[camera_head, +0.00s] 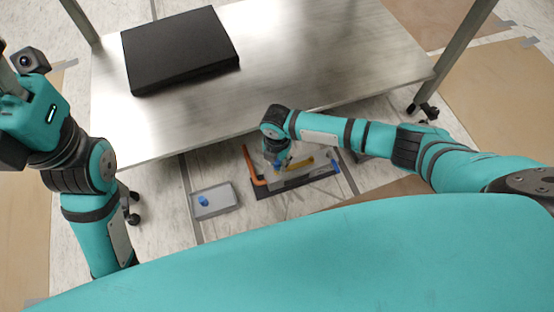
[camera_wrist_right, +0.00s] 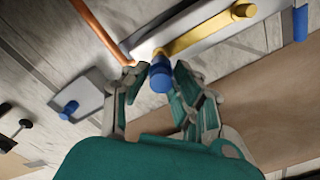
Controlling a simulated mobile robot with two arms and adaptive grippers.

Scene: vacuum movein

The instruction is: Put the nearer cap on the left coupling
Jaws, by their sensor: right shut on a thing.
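A blue cap (camera_wrist_right: 161,76) sits between the fingertips of my right gripper (camera_wrist_right: 150,85) in the right wrist view. That gripper is shut on it, close to the near end of a yellow pipe; whether the cap touches the fitting I cannot tell. In the head view my right gripper (camera_head: 283,168) is over the fixture with the pipes. Another blue cap (camera_head: 203,201) stands on the grey tray (camera_head: 226,204); it also shows in the wrist view (camera_wrist_right: 68,110). A blue piece (camera_wrist_right: 300,24) is at the fixture's far right end. My left gripper's fingers are out of view.
An orange pipe (camera_wrist_right: 95,28) and a yellow pipe (camera_wrist_right: 207,32) run along the fixture on the floor. A metal table (camera_head: 290,50) with a black slab (camera_head: 180,50) stands just beyond. A caster (camera_head: 424,110) is at the right.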

